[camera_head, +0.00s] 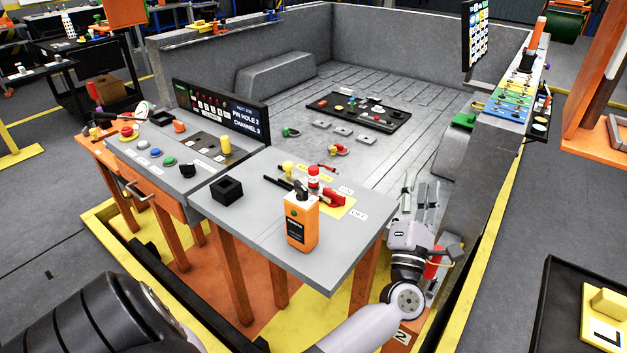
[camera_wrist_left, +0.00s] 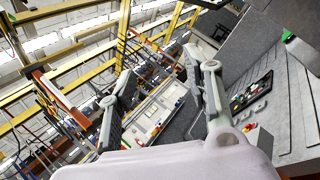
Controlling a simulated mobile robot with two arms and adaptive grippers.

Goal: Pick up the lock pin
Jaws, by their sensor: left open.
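I cannot tell for sure which item is the lock pin. My left gripper (camera_head: 420,184) is open and empty, just right of the table, fingers pointing up in the head view. Its spread fingers also show in the left wrist view (camera_wrist_left: 158,64), with nothing between them. My right gripper is not in view.
Behind is a grey bed with a black parts tray (camera_head: 358,110). A red object (camera_head: 433,263) is close beside my left wrist.

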